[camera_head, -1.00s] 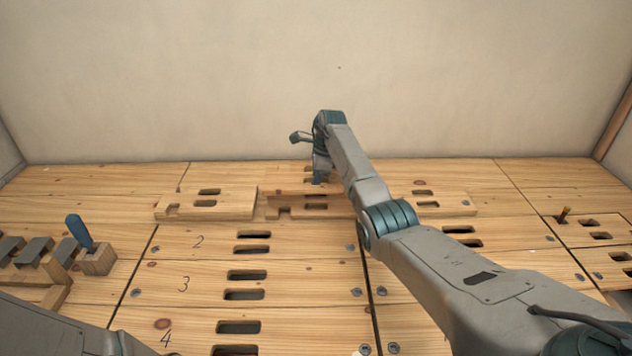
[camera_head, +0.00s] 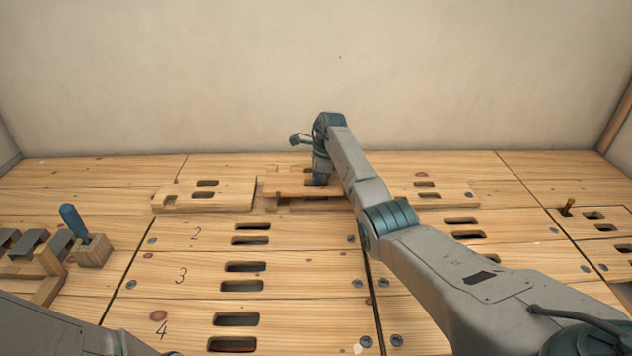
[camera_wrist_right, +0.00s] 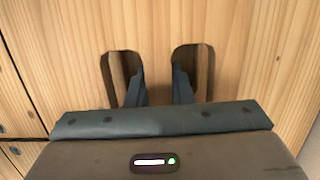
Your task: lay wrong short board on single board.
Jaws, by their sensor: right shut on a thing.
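My right gripper (camera_head: 318,182) is at the back of the bench, its fingers mostly hidden by its own arm in the head view. In the right wrist view, the right gripper (camera_wrist_right: 160,80) has one finger in each of two slots and is shut on the wood strip between them. This short board (camera_head: 282,188) is held slightly raised above wood beneath it. A notched short board (camera_head: 233,191) with two slots lies left of it, and another slotted board (camera_head: 455,193) lies to its right. I cannot tell which is the single board. My left gripper is outside the views.
Numbered slotted planks (camera_head: 310,238) with screws cover the bench in front. A blue-handled tool (camera_head: 74,223) stands in a wooden block (camera_head: 95,252) at the left, beside a wooden rack. A small peg (camera_head: 567,207) stands at the right. A plain wall (camera_head: 200,80) closes the back.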

